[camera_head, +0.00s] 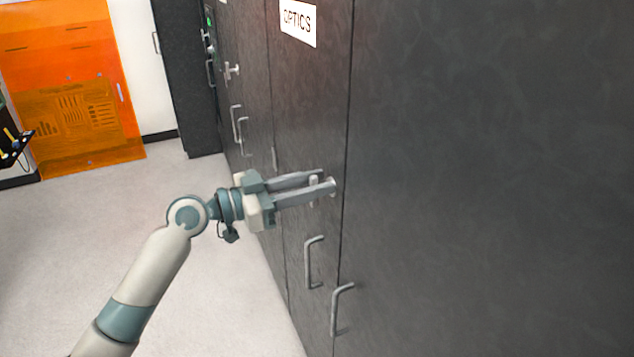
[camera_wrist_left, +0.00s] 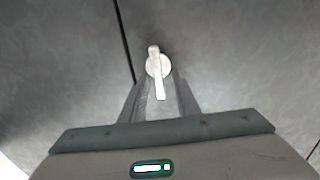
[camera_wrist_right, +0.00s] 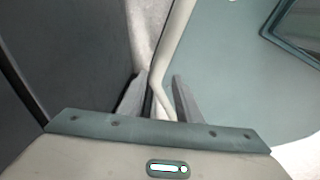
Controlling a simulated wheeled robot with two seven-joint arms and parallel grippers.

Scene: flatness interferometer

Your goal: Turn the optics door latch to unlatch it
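The optics door (camera_head: 305,110) is a dark panel under a white "OPTICS" sign (camera_head: 298,22). Its latch (camera_head: 314,190) is a small pale metal lever on a round base, partly hidden by my gripper in the head view. The left wrist view shows the latch (camera_wrist_left: 158,70) with its lever upright in the picture. My left gripper (camera_head: 328,180) is at the latch, and its fingers (camera_wrist_left: 159,95) stand apart on either side of the lever, with gaps visible. My right gripper (camera_wrist_right: 157,90) is open, away from the latch and out of the head view.
Below the latch are two bar handles, one left (camera_head: 312,262) and one right (camera_head: 340,308), on either side of a door seam. Another latch (camera_head: 231,70) and more handles (camera_head: 238,125) are farther along the cabinet. The grey floor (camera_head: 90,220) to the left is clear.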

